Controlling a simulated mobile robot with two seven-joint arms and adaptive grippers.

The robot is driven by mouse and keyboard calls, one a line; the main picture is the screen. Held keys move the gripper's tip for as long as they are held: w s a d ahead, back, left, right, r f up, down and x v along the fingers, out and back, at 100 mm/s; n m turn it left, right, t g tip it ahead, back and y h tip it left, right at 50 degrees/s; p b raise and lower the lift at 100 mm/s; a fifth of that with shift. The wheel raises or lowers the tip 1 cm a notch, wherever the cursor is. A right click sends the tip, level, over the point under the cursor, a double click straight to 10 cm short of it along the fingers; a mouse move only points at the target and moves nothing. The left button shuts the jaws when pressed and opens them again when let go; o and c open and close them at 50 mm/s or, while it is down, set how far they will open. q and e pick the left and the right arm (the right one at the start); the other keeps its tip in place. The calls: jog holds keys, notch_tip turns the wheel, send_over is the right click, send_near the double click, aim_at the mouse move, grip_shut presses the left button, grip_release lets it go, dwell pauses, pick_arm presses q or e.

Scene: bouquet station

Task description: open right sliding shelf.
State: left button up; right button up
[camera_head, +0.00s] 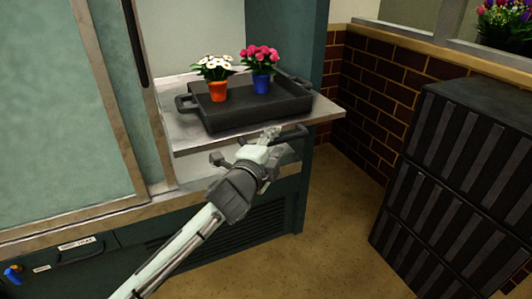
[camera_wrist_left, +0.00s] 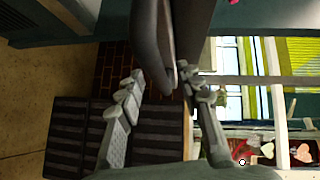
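The sliding shelf (camera_head: 186,132) is a light metal board sticking out of the teal cabinet. It carries a dark tray (camera_head: 250,114) with an orange pot of white flowers (camera_head: 217,91) and a blue pot of pink flowers (camera_head: 262,84). A dark handle (camera_head: 292,135) runs along the shelf's front edge. My left gripper (camera_head: 245,146) is at this handle with its fingers spread. In the left wrist view the handle (camera_wrist_left: 152,52) reaches toward the gap between the open fingers (camera_wrist_left: 160,92), closer to the right finger; contact is unclear. My right gripper is not in view.
Stacked dark ribbed crates (camera_head: 455,180) stand at the right by a brick wall (camera_head: 385,85). A glass sliding door (camera_head: 55,100) covers the cabinet's left part. Brown floor (camera_head: 335,225) lies clear between cabinet and crates.

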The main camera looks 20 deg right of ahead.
pick_arm(q)
jog(key=v, duration=1)
jog(key=shift+s+a, duration=0.15)
jog(key=shift+s, duration=0.05)
